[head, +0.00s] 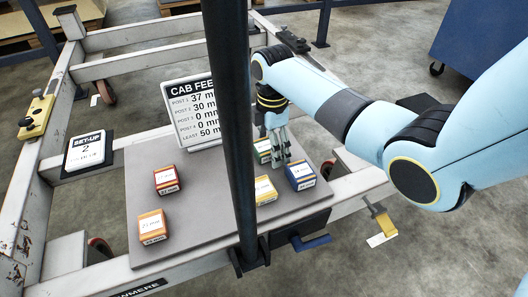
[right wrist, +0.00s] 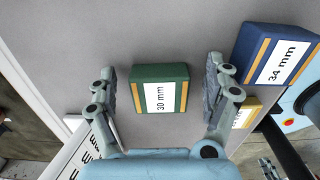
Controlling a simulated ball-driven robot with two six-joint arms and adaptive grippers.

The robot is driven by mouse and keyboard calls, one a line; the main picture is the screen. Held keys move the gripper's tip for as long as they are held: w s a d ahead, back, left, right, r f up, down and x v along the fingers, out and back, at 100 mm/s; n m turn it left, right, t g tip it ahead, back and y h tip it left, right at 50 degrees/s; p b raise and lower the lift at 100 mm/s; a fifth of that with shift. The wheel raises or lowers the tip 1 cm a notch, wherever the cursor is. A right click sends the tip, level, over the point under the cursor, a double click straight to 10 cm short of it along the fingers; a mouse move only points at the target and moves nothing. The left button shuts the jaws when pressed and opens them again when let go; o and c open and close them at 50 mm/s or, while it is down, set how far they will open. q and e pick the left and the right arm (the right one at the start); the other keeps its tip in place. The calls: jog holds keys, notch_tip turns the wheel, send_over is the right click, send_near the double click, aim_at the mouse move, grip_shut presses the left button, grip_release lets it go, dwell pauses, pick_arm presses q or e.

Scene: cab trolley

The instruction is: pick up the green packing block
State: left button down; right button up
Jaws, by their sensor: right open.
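The green packing block (right wrist: 160,92) lies on the grey board, with a white label reading 30 mm. In the head view the green block (head: 262,147) is partly hidden behind my right gripper (head: 280,155). In the right wrist view my right gripper (right wrist: 162,100) is open, with one finger on each side of the green block and a gap on both sides. I see no grip on it. My left gripper is not in view.
The blue block (head: 300,175) lies close beside my right gripper, and the yellow block (head: 265,190) is near it. A red block (head: 167,180) and an orange block (head: 153,226) lie left on the grey board (head: 200,235). A dark upright post (head: 233,120) crosses the view. A sign (head: 188,108) stands behind.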

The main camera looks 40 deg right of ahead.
jog(key=c, duration=1.3)
jog(key=shift+r, duration=0.15)
